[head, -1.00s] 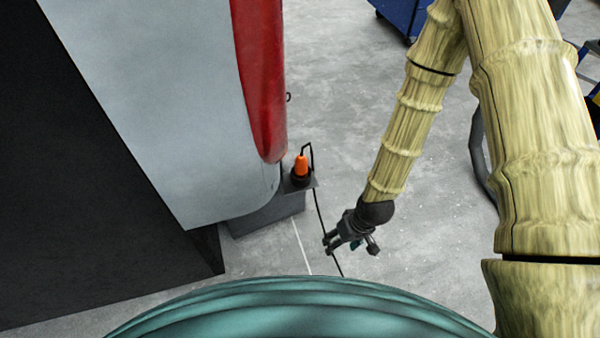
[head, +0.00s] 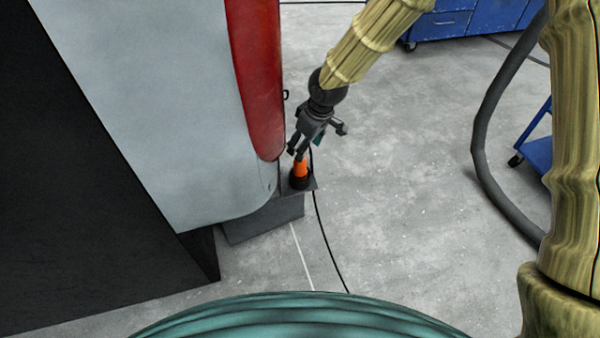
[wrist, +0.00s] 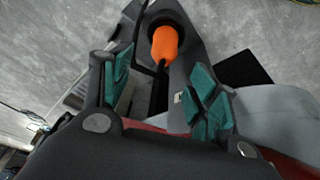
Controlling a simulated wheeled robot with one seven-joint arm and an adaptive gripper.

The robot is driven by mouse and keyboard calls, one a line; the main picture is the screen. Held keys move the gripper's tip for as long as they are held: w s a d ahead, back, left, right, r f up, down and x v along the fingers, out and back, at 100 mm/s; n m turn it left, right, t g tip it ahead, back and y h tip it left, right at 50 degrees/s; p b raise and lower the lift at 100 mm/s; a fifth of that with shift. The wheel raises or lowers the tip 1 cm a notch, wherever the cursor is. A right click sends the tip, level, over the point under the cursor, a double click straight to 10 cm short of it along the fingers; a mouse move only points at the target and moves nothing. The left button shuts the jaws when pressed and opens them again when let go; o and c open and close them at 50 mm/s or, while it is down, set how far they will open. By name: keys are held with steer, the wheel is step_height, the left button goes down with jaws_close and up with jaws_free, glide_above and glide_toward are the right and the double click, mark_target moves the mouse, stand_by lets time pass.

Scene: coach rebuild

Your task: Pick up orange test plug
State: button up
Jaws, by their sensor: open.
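The orange test plug (head: 300,169) stands upright in a dark round socket on a small grey ledge (head: 313,185) at the corner of the red and grey body. Its top is partly hidden by my gripper in the head view. My gripper (head: 318,145) is open and empty, just above and beside the plug. In the wrist view the plug (wrist: 164,46) shows beyond the fingers, in line with the gap between the green pads of my gripper (wrist: 160,95). Whether a finger touches it cannot be told.
The grey and red body (head: 257,90) stands close on the left of the plug. A black cable (head: 327,245) runs down from the ledge across the floor. A thick grey hose (head: 485,120) and blue cabinets (head: 450,22) are to the right. The floor between is clear.

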mark_target(300, 168)
steer(key=x, duration=0.3)
steer(key=shift+f, duration=0.2)
steer(key=shift+s+x, duration=0.25)
steer(key=shift+x, duration=1.1)
steer(key=shift+s+x, duration=0.2)
steer(key=shift+x, duration=1.15)
steer(key=shift+d+f, duration=0.1)
steer(key=shift+d, duration=0.15)
steer(key=shift+c, duration=0.4)
steer(key=c, duration=1.2)
